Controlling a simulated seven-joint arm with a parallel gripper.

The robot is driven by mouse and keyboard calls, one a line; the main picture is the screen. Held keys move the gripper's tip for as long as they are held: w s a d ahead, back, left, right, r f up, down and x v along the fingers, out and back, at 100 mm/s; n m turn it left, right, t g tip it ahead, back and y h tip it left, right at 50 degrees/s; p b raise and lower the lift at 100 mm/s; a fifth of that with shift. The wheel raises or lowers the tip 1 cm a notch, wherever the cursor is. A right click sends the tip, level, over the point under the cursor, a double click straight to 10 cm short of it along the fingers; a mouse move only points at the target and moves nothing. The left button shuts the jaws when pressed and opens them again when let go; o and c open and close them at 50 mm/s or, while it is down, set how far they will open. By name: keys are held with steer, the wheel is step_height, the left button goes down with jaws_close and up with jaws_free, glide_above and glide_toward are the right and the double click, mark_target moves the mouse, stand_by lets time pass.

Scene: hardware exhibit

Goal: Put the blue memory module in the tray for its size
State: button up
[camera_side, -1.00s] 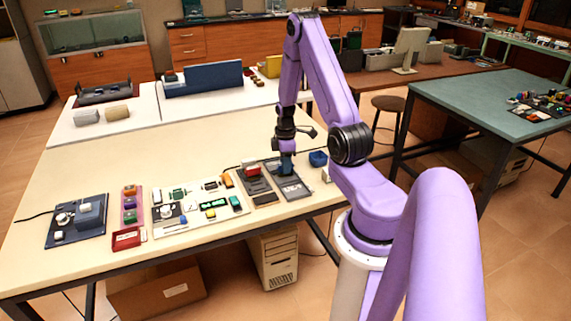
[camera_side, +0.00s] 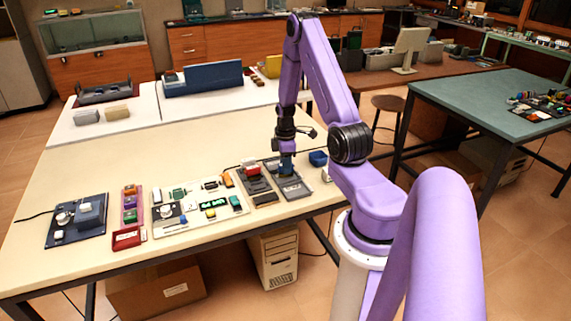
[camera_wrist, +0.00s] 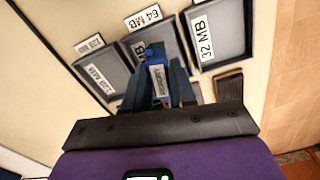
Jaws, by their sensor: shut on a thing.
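The blue memory module (camera_wrist: 157,73) is held upright between my gripper's dark blue fingers (camera_wrist: 160,90) in the wrist view. It carries a pale label that I cannot read. My gripper (camera_side: 287,172) is shut on it above the grey trays (camera_side: 297,190) in the side view, where the module is hard to tell from the fingers. In the wrist view the module is over the middle tray (camera_wrist: 170,37), marked 64 MB. The 32 MB tray (camera_wrist: 232,45) is to its right. A third tray (camera_wrist: 113,65), seemingly marked 128 MB, is to its left. Whether the module touches the tray is unclear.
A small blue bin (camera_side: 318,158) stands right of the trays. A pale board (camera_side: 165,229) with several parts, a red container (camera_side: 127,239) and a dark board (camera_side: 88,235) stand to the left. The table's middle (camera_side: 190,150) is clear.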

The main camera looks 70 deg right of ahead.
steer(key=shift+f, duration=0.5)
stand_by(0.5)
steer(key=o, duration=1.4)
steer(key=shift+c, duration=0.2)
steer(key=shift+r, duration=3.75)
steer(key=w+a+r+n, duration=0.15)
steer(key=a+r, duration=0.35)
steer(key=a, duration=0.8)
steer(key=w+a+r+n, duration=0.15)
steer(key=a+r, duration=0.25)
steer(key=a, duration=0.9)
steer(key=s+a+r+n, duration=0.1)
steer(key=s+a+r, duration=0.1)
steer(key=s+a, duration=0.3)
steer(key=s+a+r+n, duration=0.2)
steer(key=s+a, duration=0.4)
steer(key=s, duration=0.7)
steer(key=shift+s+r, duration=0.35)
steer(key=shift+r, duration=0.3)
